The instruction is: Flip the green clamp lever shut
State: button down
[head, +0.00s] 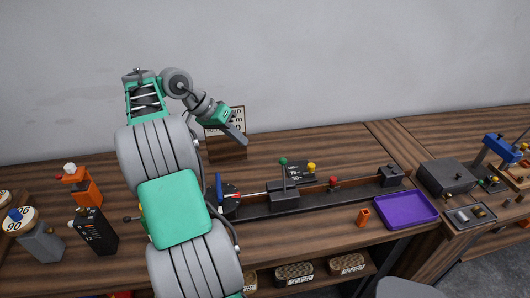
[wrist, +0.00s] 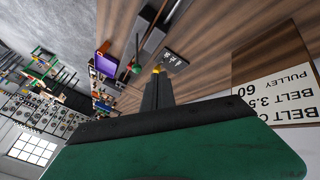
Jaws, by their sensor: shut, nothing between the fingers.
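The green clamp lever (head: 283,161) is a thin upright rod with a green ball knob. It stands on a dark block (head: 285,198) on the long dark rail at the middle of the bench. The green knob also shows in the wrist view (wrist: 136,68), beyond and left of the fingers. My gripper (head: 241,142) is up and to the left of the lever, in front of the small sign, apart from the lever. Its fingers are together with nothing between them; they also show in the wrist view (wrist: 157,88).
A yellow knob (head: 311,167) and a red knob (head: 333,181) stand right of the lever. A purple tray (head: 405,209) and an orange block (head: 363,217) lie at the front right. The sign (head: 239,117) stands behind my gripper. My arm hides part of the bench's left side.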

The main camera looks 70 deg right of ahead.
jog(key=b, duration=0.3)
send_near(284, 176)
jog(key=w+d+f, duration=0.3)
jog(key=w+d, duration=0.1)
jog(key=d, duration=0.1)
jog(key=s, duration=0.4)
jog(key=shift+a+r, duration=0.15)
jog(key=shift+r, duration=0.25)
jog(key=shift+s+b, duration=0.1)
jog(key=shift+b, duration=0.2)
